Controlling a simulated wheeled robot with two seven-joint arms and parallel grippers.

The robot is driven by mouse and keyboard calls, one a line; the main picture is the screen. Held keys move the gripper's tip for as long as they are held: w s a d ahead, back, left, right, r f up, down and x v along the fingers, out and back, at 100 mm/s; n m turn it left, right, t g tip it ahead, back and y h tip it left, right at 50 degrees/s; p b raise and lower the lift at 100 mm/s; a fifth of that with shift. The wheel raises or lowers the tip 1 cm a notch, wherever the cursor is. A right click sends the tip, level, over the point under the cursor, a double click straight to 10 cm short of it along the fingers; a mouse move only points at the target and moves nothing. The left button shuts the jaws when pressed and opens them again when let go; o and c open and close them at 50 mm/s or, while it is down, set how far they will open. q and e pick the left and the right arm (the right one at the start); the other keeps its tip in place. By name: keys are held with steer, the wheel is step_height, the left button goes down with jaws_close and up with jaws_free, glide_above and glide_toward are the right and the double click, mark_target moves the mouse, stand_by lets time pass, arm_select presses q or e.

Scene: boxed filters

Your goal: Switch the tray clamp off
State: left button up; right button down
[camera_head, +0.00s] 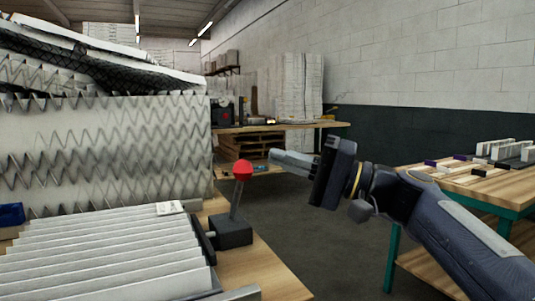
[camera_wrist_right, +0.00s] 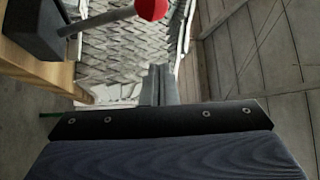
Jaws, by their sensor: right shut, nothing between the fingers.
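The tray clamp lever (camera_head: 237,195) is a grey rod with a red ball knob (camera_head: 243,169) on top. It rises from a dark block (camera_head: 231,231) at the right edge of the wooden table, and it leans slightly to the right. My right gripper (camera_head: 274,157) is shut and empty, just right of and slightly above the knob. I cannot tell whether it touches the knob. In the right wrist view the shut fingers (camera_wrist_right: 159,84) point ahead, with the red knob (camera_wrist_right: 152,9) at the top edge. My left gripper is not in view.
A tray of white pleated filters (camera_head: 105,250) lies left of the block. A tall stack of filters (camera_head: 110,135) stands behind it. A side table (camera_head: 460,185) with small blocks is at the right, and a wooden bench (camera_head: 285,127) stands further back. Open floor lies between the tables.

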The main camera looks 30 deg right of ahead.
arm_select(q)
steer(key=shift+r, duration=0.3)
arm_select(e)
steer(key=v, duration=0.6)
steer(key=shift+w+f, duration=0.15)
steer(key=shift+f, duration=0.15)
